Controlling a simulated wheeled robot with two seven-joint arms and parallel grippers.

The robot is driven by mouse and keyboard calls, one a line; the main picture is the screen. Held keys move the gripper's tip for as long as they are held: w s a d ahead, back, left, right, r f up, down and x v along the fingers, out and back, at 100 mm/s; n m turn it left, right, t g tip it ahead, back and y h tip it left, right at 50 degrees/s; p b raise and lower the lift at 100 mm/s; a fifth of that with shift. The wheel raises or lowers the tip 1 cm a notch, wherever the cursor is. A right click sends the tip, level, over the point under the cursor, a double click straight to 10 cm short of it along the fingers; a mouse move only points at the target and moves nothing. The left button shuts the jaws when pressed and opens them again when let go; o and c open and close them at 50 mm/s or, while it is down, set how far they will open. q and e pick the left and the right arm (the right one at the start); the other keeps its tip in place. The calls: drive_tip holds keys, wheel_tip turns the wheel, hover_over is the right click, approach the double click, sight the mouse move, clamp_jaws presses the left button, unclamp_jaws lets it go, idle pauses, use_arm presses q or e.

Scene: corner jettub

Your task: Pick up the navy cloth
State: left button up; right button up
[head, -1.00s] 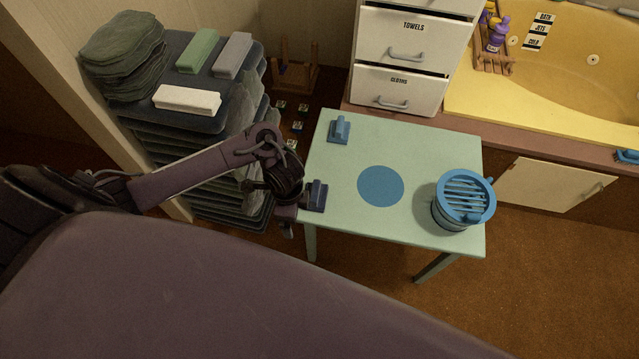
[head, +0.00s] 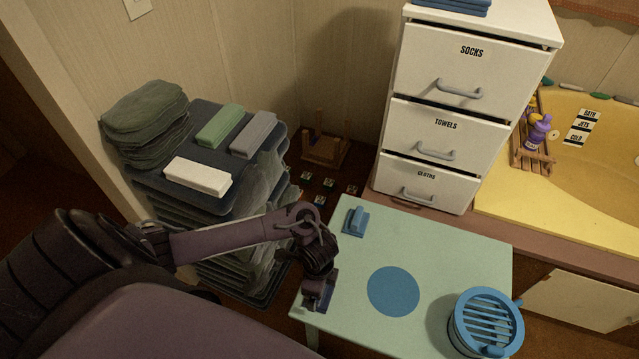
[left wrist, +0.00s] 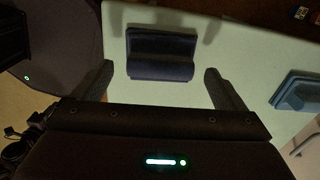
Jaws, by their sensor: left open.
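The navy cloth (left wrist: 162,53) is a small dark block-like bundle with a raised ridge, lying on the pale green table (head: 440,245). In the left wrist view it lies ahead of and between my left gripper's fingers (left wrist: 160,82), which are spread wide with clear gaps on both sides. In the head view my left gripper (head: 318,290) is at the table's left edge and hides most of the navy cloth (head: 332,291). The gripper is open and holds nothing. My right gripper is not in view.
A lighter blue cloth (head: 355,220) lies farther back on the table; it also shows in the left wrist view (left wrist: 298,91). A blue slatted basket (head: 486,322) stands at the right, beside a flat blue disc (head: 393,291). A dark shelf stack (head: 160,195) stands left; white drawers (head: 470,115) stand behind.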

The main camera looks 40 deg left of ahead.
use_arm(q)
drive_tip(key=shift+d+f, duration=0.1)
drive_tip(key=shift+f, duration=1.15)
drive_tip(key=c, duration=1.2)
wheel_tip(320, 180, up, 13)
drive_tip(key=p, duration=0.4)
drive_tip(key=shift+w+f+p, duration=0.1)
drive_tip(key=shift+f+p, duration=0.05)
drive_tip(key=shift+p, duration=0.25)
wheel_tip(320, 180, up, 7)
drive_tip(key=p, duration=0.5)
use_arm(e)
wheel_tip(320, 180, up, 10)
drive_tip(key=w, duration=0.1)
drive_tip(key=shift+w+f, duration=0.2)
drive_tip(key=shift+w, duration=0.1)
